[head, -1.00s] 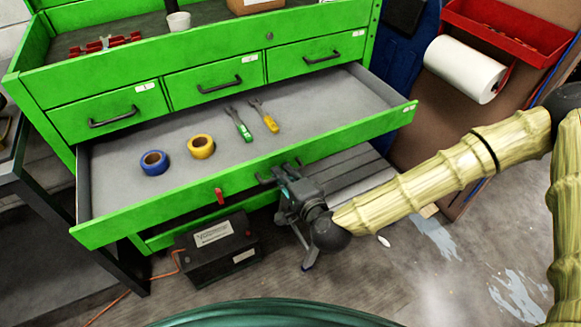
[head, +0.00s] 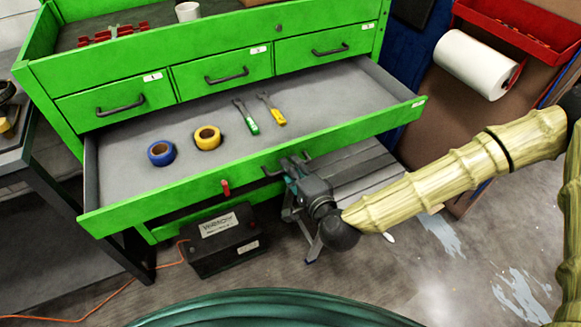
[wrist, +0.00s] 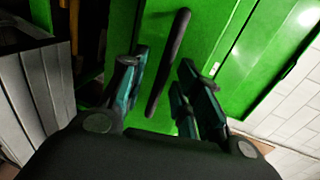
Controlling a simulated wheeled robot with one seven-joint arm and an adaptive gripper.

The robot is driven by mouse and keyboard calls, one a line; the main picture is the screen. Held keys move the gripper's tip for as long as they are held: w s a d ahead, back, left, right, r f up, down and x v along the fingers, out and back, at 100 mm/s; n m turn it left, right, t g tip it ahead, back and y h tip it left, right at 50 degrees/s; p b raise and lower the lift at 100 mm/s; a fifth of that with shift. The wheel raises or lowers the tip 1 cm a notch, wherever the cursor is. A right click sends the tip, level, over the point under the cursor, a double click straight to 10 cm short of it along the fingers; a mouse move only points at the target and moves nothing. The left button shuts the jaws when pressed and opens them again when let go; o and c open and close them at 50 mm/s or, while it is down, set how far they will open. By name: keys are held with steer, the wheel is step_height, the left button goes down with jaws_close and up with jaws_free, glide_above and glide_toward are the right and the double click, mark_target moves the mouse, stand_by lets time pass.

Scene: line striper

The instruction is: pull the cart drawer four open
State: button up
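The wide green drawer (head: 345,147) of the cart stands far out, its grey inside showing below three small shut drawers. Its number label at the right end is too small to read. My gripper (head: 282,170) is at the drawer's front, near the middle. In the wrist view my gripper (wrist: 160,92) is open. The black bar handle (wrist: 168,62) lies between its two fingers, with gaps visible on both sides. In the head view the gripper partly hides this handle.
Blue tape (head: 161,153), yellow tape (head: 207,138) and two tools lie in the drawer. A red catch (head: 226,187) is on its front. A black battery box (head: 222,240) stands below. A paper roll (head: 476,65) hangs at right.

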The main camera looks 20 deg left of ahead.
steer(key=v, duration=0.6)
steer(key=shift+s+d, duration=0.2)
steer(key=shift+r, duration=0.1)
steer(key=s+d+f+n+g+h+p, duration=0.2)
steer(key=s+d+f+n+g, duration=0.25)
steer(key=f, duration=0.45)
steer(key=s+d+f+n+g+h+p, duration=0.2)
steer(key=s+d+f+g+p, duration=0.1)
steer(key=s+d+f, duration=0.4)
steer(key=s+d+f+n+g+h+p, duration=0.1)
steer(key=s+d, duration=0.4)
steer(key=d, duration=0.5)
steer(key=s+d+f+n+g+h+p, duration=0.2)
steer(key=s+d+f+g+h, duration=0.1)
steer(key=d, duration=0.7)
steer(key=s+f+h, duration=0.1)
steer(key=s+h, duration=0.1)
steer(key=s, duration=0.1)
steer(key=shift+d+f, duration=0.25)
steer(key=shift+d, duration=0.05)
